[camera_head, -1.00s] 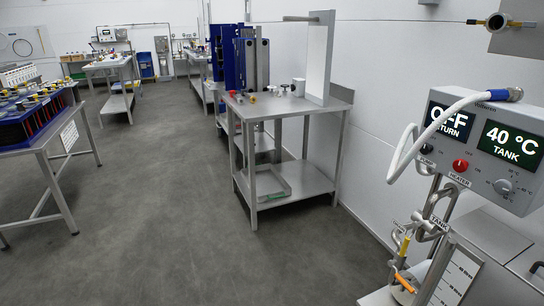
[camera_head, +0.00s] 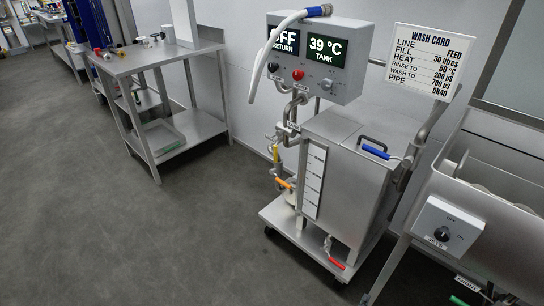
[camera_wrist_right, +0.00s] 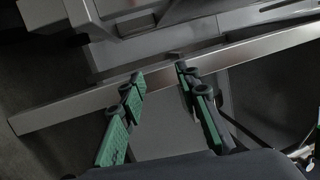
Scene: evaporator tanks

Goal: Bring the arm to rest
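My right gripper (camera_wrist_right: 160,82) shows in the right wrist view, with two dark fingers carrying green pads. The fingers stand apart and nothing is held between them. A steel bar (camera_wrist_right: 70,108) crosses the view behind the fingertips; I cannot tell whether they touch it. In the head view I can make out neither gripper. My left gripper is not in view.
A wheeled steel tank (camera_head: 345,180) stands in the head view under a control box (camera_head: 318,85) reading 39 °C. A wash card (camera_head: 425,60) hangs behind. A sink-like unit (camera_head: 480,225) is at right, a steel table (camera_head: 150,65) at left. Floor (camera_head: 110,240) is clear.

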